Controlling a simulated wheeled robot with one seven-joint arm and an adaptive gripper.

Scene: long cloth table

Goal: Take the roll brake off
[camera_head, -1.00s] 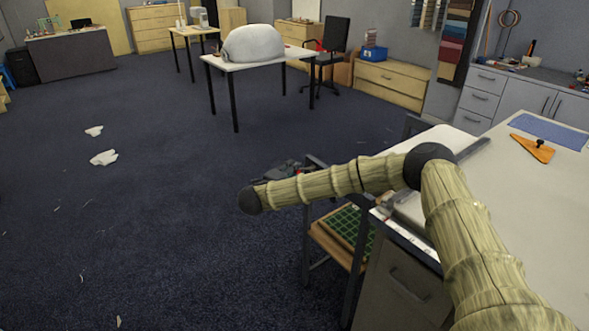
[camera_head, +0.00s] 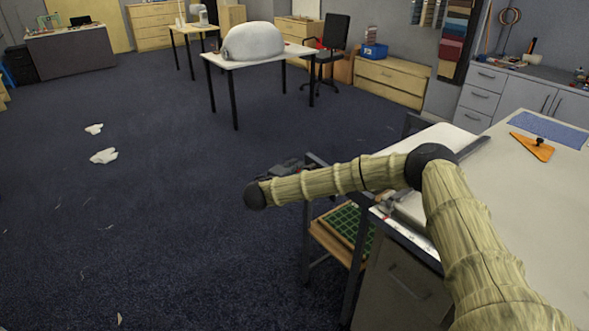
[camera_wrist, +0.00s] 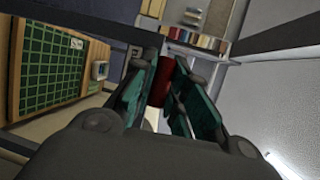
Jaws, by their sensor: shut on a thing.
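My gripper (camera_wrist: 159,88) has its two green-faced fingers closed on a red, rounded piece (camera_wrist: 160,80) in the wrist view. It looks like the roll brake's handle, but most of it is hidden by the fingers. I cannot tell how it is joined to the frame. In the head view my gripper (camera_head: 288,166) is a small dark shape behind my forearm, beside the dark end frame (camera_head: 316,163) of the cloth table (camera_head: 520,205). The red piece does not show clearly there.
A green gridded board (camera_head: 344,222) lies on a low wooden shelf under the table's end; it also shows in the wrist view (camera_wrist: 50,70). An orange triangular tool (camera_head: 531,147) and a blue mat (camera_head: 552,132) lie on the tabletop. The carpet to the left is open, with white scraps (camera_head: 103,156).

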